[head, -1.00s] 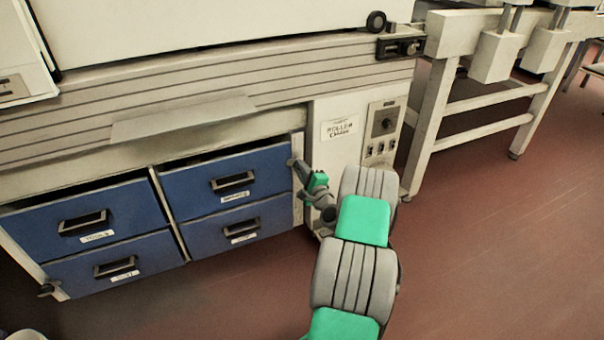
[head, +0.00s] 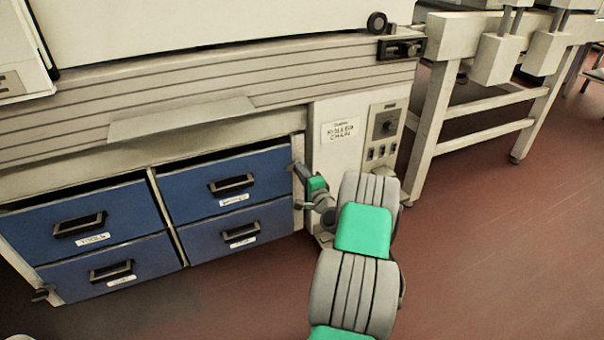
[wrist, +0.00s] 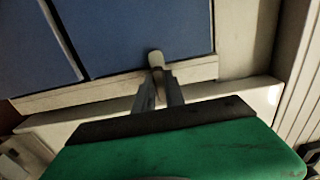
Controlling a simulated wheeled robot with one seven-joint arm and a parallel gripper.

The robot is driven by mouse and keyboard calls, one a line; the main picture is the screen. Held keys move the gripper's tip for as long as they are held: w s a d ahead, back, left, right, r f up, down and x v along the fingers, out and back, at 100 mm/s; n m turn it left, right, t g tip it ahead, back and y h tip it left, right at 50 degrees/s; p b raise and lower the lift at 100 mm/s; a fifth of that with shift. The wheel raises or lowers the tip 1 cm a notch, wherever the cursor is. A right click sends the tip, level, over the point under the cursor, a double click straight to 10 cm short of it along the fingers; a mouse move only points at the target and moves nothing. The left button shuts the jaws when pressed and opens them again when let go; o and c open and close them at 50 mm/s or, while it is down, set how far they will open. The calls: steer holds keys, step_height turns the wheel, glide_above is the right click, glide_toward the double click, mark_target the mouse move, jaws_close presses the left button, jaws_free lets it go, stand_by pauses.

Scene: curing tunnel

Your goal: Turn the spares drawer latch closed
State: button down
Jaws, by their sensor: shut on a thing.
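My gripper (wrist: 160,92) is shut on a small pale, round-ended latch (wrist: 156,58). In the wrist view the latch sticks up between the fingertips, in front of a blue drawer front and its pale frame. In the head view my gripper (head: 298,167) is at the right edge of the upper right blue drawer (head: 270,172), beside the frame post. The latch is hidden or too small to tell there. That drawer has a dark handle and a white label too blurred to read surely.
Below it is another blue drawer (head: 270,228). Two more blue drawers, the upper one (head: 130,222) labelled TOOLS, stand at left. A dark latch (head: 42,292) sits at the lower left frame. A control panel (head: 385,125) is right of my gripper. Red floor is clear at right.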

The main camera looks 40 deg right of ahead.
steer(key=c, duration=1.4)
jaws_free()
steer(key=p+v, duration=0.2)
steer(key=v, duration=0.5)
steer(key=shift+s, duration=0.4)
steer(key=shift+a, duration=0.15)
